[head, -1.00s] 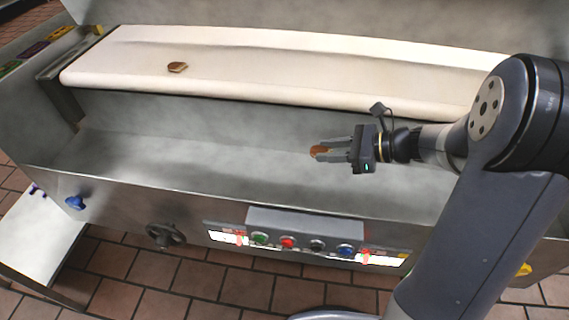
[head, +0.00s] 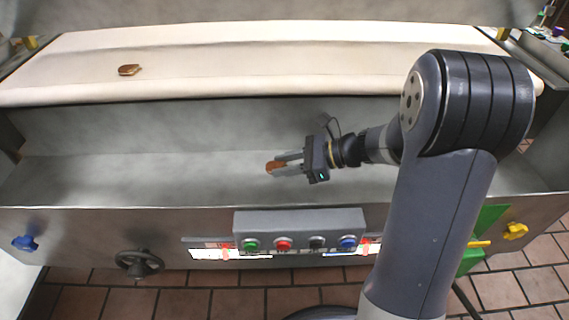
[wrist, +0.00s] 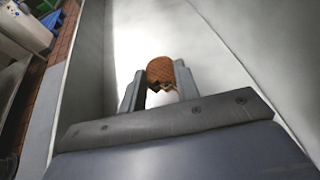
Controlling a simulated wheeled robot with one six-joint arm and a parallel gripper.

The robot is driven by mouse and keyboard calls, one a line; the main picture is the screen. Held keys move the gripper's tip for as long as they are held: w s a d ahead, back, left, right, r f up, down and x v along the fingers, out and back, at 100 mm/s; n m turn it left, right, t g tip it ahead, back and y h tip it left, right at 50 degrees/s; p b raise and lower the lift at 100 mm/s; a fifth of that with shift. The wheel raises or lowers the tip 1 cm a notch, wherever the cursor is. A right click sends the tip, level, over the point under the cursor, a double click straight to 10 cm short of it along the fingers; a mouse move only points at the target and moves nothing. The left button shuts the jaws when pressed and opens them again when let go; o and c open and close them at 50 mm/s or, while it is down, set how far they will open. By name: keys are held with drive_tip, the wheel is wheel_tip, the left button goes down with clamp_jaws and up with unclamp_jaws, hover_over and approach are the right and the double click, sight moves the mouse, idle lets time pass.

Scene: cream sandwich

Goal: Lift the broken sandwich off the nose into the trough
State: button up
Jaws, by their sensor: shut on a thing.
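My gripper (head: 279,165) is shut on a brown sandwich piece (head: 271,167) and holds it over the steel trough (head: 80,180). In the wrist view the piece (wrist: 163,69) shows a patterned brown top and a jagged broken edge between the two fingers. Its underside is hidden, and I cannot tell how high it is above the trough floor. The belt's rounded front nose (head: 200,95) lies behind and above the gripper, with nothing on it that I can see.
Another brown sandwich (head: 129,70) lies on the cream belt (head: 300,52) at the left. A button panel (head: 298,232) and a handwheel (head: 138,264) stick out from the trough's front wall. The trough's left part is clear.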

sight(285, 184)
drive_tip(key=shift+f+b, duration=1.45)
drive_tip(key=shift+f, duration=0.35)
drive_tip(key=o, duration=1)
drive_tip(key=p+v, duration=0.3)
drive_tip(key=v, duration=0.8)
drive_tip(key=shift+w+a, duration=0.1)
